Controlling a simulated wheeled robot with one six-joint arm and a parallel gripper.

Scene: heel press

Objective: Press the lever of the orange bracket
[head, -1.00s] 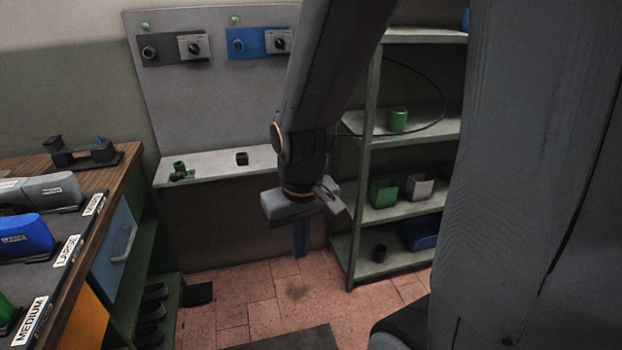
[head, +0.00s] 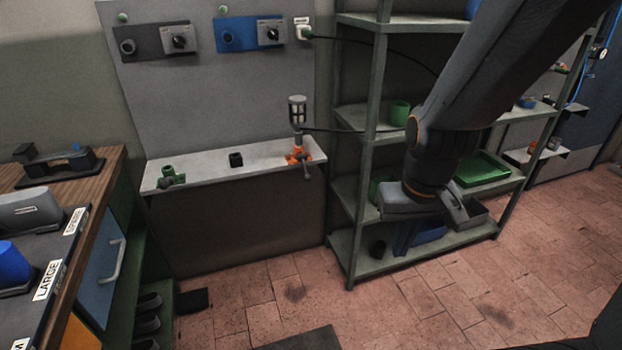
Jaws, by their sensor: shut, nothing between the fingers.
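The orange bracket (head: 299,156) is on the right end of the grey ledge against the wall panel. A dark upright part with a pale top rises from it, and a small grey lever-like part (head: 306,171) hangs at its front. The exact lever position is too small to tell. My gripper (head: 403,242) points down, shut and empty, to the right of and lower in the picture than the bracket. It is clearly apart from the bracket and appears in front of the shelf unit.
A shelf unit (head: 358,190) with green containers stands right of the ledge (head: 205,170). A green clamp-like part (head: 170,176) and a black cup (head: 236,159) share the ledge. A wooden-topped bench (head: 110,165) is at the left. The tiled floor before the ledge is largely clear.

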